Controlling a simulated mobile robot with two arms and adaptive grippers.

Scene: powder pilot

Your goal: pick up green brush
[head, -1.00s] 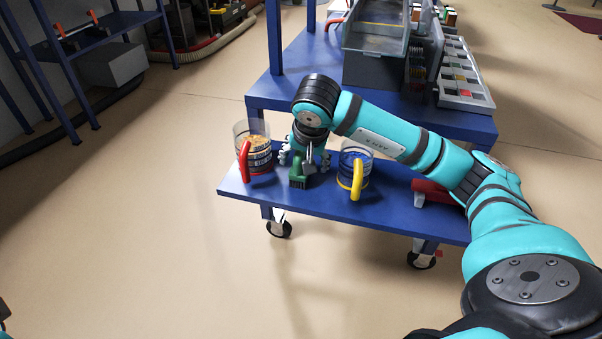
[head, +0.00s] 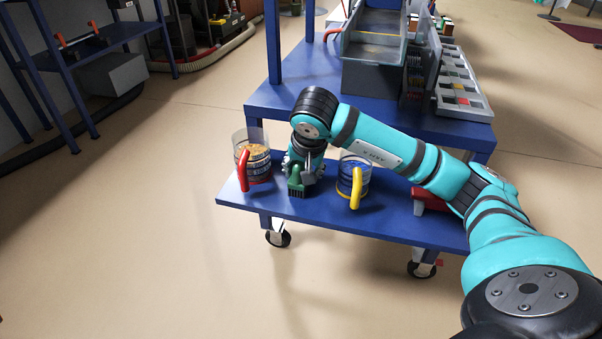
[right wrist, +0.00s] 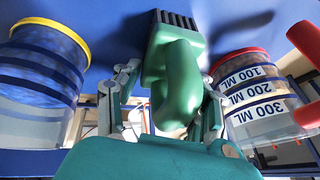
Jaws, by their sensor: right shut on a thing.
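In the right wrist view the brush (right wrist: 177,80) is large in the middle. My right gripper (head: 305,170) is at the brush, its fingers on both sides of the handle. The right wrist view shows the gripper (right wrist: 165,108) shut on the brush, one finger at each side. The bristles look close to the shelf; I cannot tell whether they touch it. My left gripper is out of view.
A clear cup with a red handle (head: 243,170) stands left of the brush, close to my gripper. A cup with a yellow handle (head: 356,187) stands to the right. A grey bin (head: 375,75) and a divided tray (head: 464,100) sit on the upper shelf.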

